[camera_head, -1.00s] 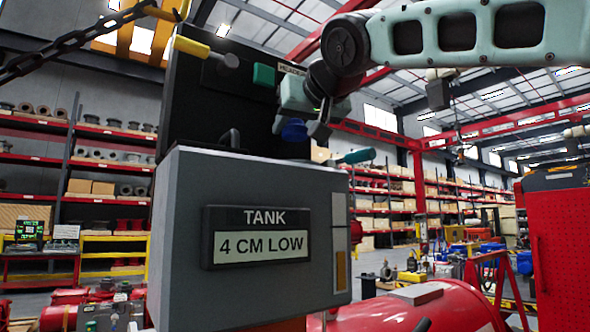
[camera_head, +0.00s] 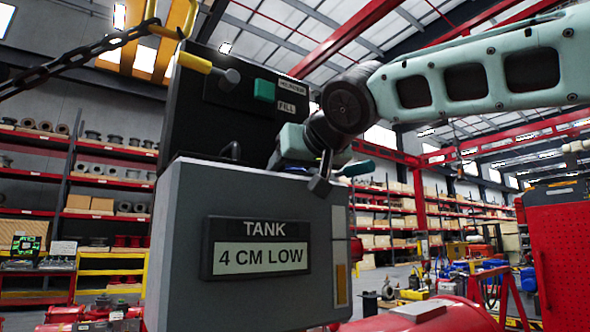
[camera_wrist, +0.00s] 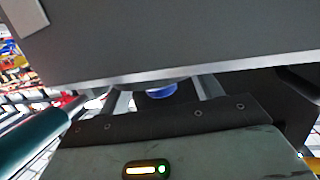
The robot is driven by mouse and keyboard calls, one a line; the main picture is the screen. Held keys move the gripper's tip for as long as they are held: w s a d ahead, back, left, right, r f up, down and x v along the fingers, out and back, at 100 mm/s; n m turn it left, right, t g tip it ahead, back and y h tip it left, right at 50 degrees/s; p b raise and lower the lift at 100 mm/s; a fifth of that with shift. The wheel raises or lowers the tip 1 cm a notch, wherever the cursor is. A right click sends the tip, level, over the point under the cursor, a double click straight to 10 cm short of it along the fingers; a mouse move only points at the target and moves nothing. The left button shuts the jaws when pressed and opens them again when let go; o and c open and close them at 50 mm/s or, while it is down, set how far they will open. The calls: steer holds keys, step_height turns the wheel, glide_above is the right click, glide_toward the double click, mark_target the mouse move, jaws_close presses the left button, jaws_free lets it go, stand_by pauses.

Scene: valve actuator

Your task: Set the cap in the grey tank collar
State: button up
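The grey tank (camera_head: 180,235) carries a label reading "TANK 4 CM LOW". Its top is above the head camera's line of sight, so the collar's seat is hidden there. My gripper (camera_wrist: 163,97) is low over the tank's top right part, its fingertips hidden behind the front edge in the head view. In the wrist view the blue cap (camera_wrist: 161,91) shows between the two fingers, just beyond the tank edge. A grey rounded rim, perhaps the collar (camera_wrist: 125,87), shows beside it. Whether the fingers touch the cap, and whether it is seated, I cannot tell.
A black panel (camera_head: 225,115) with a green button and a yellow handle rises behind the tank. A chain (camera_head: 80,48) hangs at upper left. A red cabinet (camera_head: 565,260) stands at right.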

steer(key=shift+r, duration=0.2)
steer(key=b+v, duration=0.2)
steer(key=v, duration=1)
stand_by(0.4)
